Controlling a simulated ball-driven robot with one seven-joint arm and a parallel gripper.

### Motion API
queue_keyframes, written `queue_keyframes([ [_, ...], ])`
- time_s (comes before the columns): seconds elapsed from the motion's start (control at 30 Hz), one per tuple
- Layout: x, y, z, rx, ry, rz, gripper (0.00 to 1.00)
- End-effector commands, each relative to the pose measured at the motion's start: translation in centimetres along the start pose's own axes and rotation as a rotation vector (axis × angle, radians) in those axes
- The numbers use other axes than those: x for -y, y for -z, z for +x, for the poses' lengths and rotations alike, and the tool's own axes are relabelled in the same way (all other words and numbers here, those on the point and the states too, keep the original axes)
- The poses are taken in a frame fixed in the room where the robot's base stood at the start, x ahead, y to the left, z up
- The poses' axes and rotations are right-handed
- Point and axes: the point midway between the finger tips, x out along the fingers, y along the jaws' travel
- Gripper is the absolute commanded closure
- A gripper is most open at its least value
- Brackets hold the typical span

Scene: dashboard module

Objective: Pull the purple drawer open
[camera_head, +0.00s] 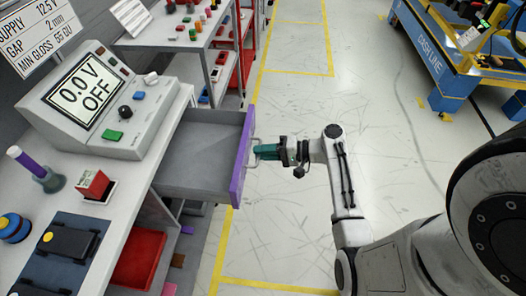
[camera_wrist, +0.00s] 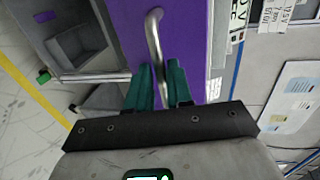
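The purple drawer stands pulled out from the grey workbench, with its purple front (camera_head: 241,160) well clear of the bench and its grey inside showing empty. Its metal handle (camera_head: 252,150) is on the outer face. My gripper (camera_head: 262,151) is at the handle from the right, with teal fingers. In the wrist view the purple front (camera_wrist: 186,30) fills the middle, and the curved handle (camera_wrist: 154,35) runs down between my two fingers (camera_wrist: 160,82). The fingers are close together on the handle's lower part.
A power supply unit (camera_head: 98,100) showing "0.0 V OFF" stands on the bench, with a red box (camera_head: 96,186) and a purple-handled tool (camera_head: 35,168) nearby. A red bin (camera_head: 139,258) sits below. Shelves stand behind. The floor to the right is clear up to a blue table (camera_head: 430,50).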

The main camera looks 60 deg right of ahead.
Motion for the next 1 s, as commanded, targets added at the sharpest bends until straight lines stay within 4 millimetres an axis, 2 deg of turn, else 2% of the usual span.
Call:
queue_keyframes([
  [0.03, 0.0, 0.0, 0.0, 0.000, 0.000, 0.000, 0.74],
  [0.17, 0.1, 0.0, 0.0, 0.000, 0.001, -0.001, 0.63],
  [0.47, 0.1, 0.1, -0.4, -0.001, 0.002, -0.001, 0.63],
  [0.57, 0.0, 0.1, -1.4, -0.003, 0.002, -0.002, 0.63],
  [1.0, 0.0, 0.1, -9.2, -0.003, 0.002, -0.002, 0.63],
])
